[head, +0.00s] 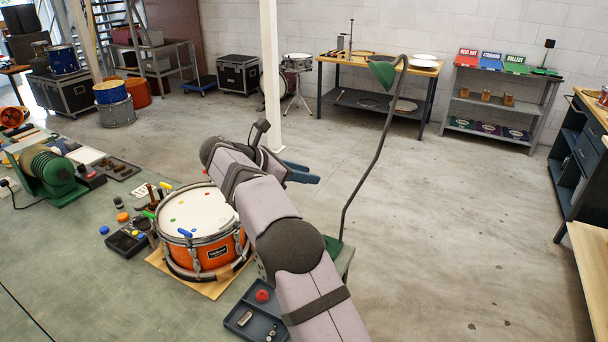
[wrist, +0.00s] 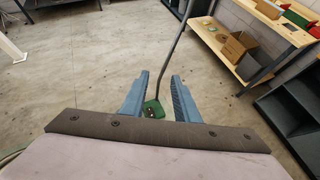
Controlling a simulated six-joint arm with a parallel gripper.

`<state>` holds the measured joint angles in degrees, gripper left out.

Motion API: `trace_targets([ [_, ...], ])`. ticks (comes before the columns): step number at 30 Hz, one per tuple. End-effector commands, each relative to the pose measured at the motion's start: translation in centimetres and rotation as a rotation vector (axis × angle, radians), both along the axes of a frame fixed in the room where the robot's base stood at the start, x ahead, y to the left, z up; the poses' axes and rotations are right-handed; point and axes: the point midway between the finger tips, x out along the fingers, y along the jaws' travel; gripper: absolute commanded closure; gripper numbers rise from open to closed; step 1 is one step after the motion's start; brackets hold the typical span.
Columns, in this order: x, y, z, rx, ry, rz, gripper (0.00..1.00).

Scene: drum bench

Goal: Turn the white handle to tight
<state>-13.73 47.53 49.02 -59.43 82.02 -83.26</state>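The drum (head: 207,258) has an orange shell, metal rims and a white head with small coloured pieces around its edge. It sits upright on the bench at centre left in the head view. I cannot pick out a white handle in either view; my arm hides part of the drum's right side. My gripper (head: 312,172) is beyond the drum to its upper right, high and away from it. In the wrist view my gripper (wrist: 159,75) has its two blue fingers wide apart with nothing held between them. The drum is not in the wrist view.
A lamp with a bent dark stem (head: 366,158) rises right of my arm; its green base (wrist: 153,109) shows beyond my fingers. A dark tray (head: 238,321) and a green spool machine (head: 48,183) are on the bench (head: 60,270).

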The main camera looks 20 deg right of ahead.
Motion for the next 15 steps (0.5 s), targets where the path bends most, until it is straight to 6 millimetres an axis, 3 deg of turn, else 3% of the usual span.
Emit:
trace_targets([
  [10, 0.0, 0.0, 0.2, 0.001, -0.001, 0.0, 0.72],
  [15, 0.0, 0.0, 1.9, 0.002, -0.004, 0.0, 0.72],
])
